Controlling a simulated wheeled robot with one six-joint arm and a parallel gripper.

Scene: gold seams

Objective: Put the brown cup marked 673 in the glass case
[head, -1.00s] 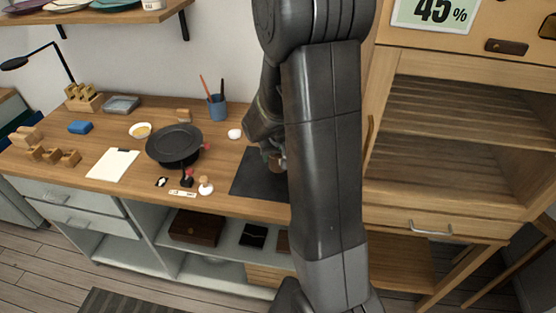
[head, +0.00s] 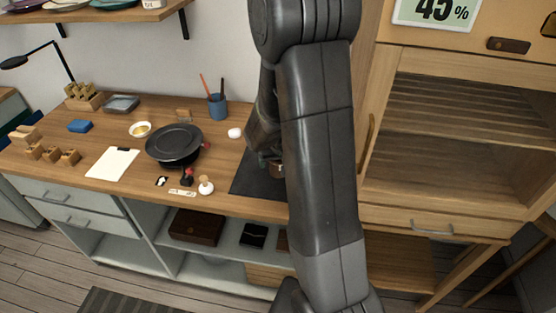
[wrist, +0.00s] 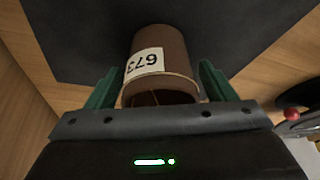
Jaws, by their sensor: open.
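The brown cup (wrist: 165,45) has a white label reading 673, upside down in the wrist view. It is over the dark mat and lies between the two green fingers of my gripper (wrist: 158,70). The fingers are open, one on each side of the cup, with a narrow gap visible at least on the right. In the head view a small part of the cup (head: 276,169) shows beside my arm, which hides the rest. A tall wooden cabinet with slatted shelves (head: 455,125) stands at the right, apparently the glass case. I cannot tell whether its front is glazed or open.
The dark mat (head: 251,181) lies on the wooden bench. A vertical handle (head: 369,137) is on the cabinet's left.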

